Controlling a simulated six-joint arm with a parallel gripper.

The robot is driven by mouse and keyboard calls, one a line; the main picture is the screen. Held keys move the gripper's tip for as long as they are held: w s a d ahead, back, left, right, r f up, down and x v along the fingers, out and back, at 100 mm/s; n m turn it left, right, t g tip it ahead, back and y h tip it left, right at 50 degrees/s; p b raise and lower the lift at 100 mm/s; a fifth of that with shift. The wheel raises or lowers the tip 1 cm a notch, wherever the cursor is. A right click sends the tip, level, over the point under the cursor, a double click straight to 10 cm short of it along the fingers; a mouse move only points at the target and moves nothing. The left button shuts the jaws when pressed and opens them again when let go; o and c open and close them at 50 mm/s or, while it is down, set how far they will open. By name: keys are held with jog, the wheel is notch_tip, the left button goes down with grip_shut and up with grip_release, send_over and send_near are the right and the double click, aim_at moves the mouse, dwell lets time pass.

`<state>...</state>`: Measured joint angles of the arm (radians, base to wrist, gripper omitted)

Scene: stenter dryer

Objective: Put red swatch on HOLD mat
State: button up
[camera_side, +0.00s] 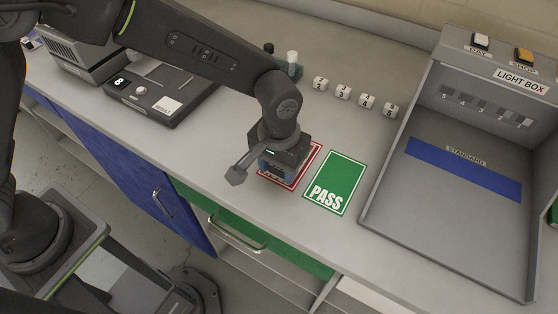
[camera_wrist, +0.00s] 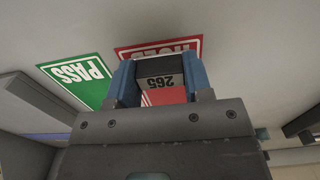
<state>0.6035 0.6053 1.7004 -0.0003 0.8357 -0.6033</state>
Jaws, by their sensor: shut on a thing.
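My gripper (camera_side: 278,168) is over the red HOLD mat (camera_side: 306,158) in the side view and hides much of it. In the wrist view, my gripper's blue fingers (camera_wrist: 158,68) are shut on the red swatch (camera_wrist: 166,96). The swatch has a black and grey end marked 265. The HOLD mat (camera_wrist: 158,47) shows just beyond the fingertips in the wrist view, its white lettering partly covered. I cannot tell whether the swatch touches the mat.
The green PASS mat (camera_side: 336,184) lies right beside the HOLD mat. The light box (camera_side: 445,205) stands at the right. Several white numbered cubes (camera_side: 343,92) are behind the mats. A dark device (camera_side: 160,92) sits at the left. The counter between is clear.

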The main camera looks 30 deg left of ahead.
jog(key=o, duration=1)
notch_tip(320, 180, up, 14)
jog(key=s+a+r+t, duration=0.1)
jog(key=s+a+r, duration=0.1)
jog(key=a+r, duration=0.35)
jog(key=s+a+r+t, duration=0.1)
jog(key=s+a+r, duration=0.1)
jog(key=a, duration=0.7)
jog(key=s+a+t, duration=0.1)
jog(key=s+a, duration=0.2)
jog(key=s+a+f+t, duration=0.1)
jog(key=s+a, duration=0.3)
jog(key=s+a+f+t, duration=0.1)
jog(key=s+a, duration=0.3)
jog(key=shift+f+t, duration=0.2)
jog(key=shift+t, duration=0.1)
